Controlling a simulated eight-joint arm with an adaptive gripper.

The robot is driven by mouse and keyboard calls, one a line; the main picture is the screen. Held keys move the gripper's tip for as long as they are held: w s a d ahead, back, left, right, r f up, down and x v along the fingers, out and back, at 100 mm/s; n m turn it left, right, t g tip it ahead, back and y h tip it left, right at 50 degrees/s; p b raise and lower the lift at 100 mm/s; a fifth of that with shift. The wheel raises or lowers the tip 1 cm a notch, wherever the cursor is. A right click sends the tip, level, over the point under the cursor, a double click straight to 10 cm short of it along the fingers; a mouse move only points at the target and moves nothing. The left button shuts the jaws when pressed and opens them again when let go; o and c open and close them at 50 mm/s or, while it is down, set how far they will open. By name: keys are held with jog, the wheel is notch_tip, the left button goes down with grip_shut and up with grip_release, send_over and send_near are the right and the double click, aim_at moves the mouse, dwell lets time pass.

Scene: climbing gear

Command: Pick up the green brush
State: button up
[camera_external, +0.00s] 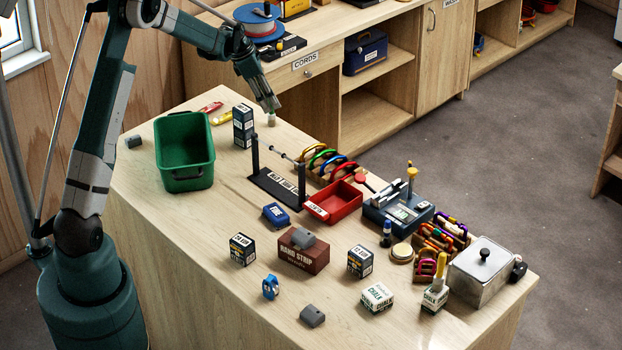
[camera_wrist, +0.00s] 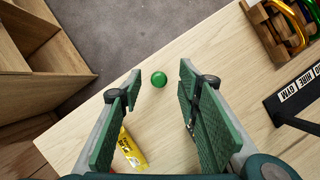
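A round green end (camera_wrist: 158,79), which looks like the top of the green brush seen from above, shows on the wooden table in the wrist view. It lies between the tips of my gripper (camera_wrist: 160,70), with clear space on both sides. The fingers are spread and hold nothing. In the external view my gripper (camera_external: 268,104) points down over the far edge of the table. A small pale piece (camera_external: 271,119) shows just below its tips, probably the lower part of the brush. The brush's upper part is hidden there by the fingers.
A yellow tube (camera_wrist: 131,149) lies near the left finger. A dark upright box (camera_external: 243,126) and a black stand (camera_external: 277,187) are close to my gripper. A green bin (camera_external: 186,178) stands left. Boxes, a red tray (camera_external: 333,203) and tools crowd the right.

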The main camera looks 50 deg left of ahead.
jog(key=shift+x, duration=1.2)
jog(key=shift+p+x, duration=0.3)
jog(key=shift+x, duration=2.3)
jog(key=shift+w, duration=0.15)
jog(key=c, duration=1)
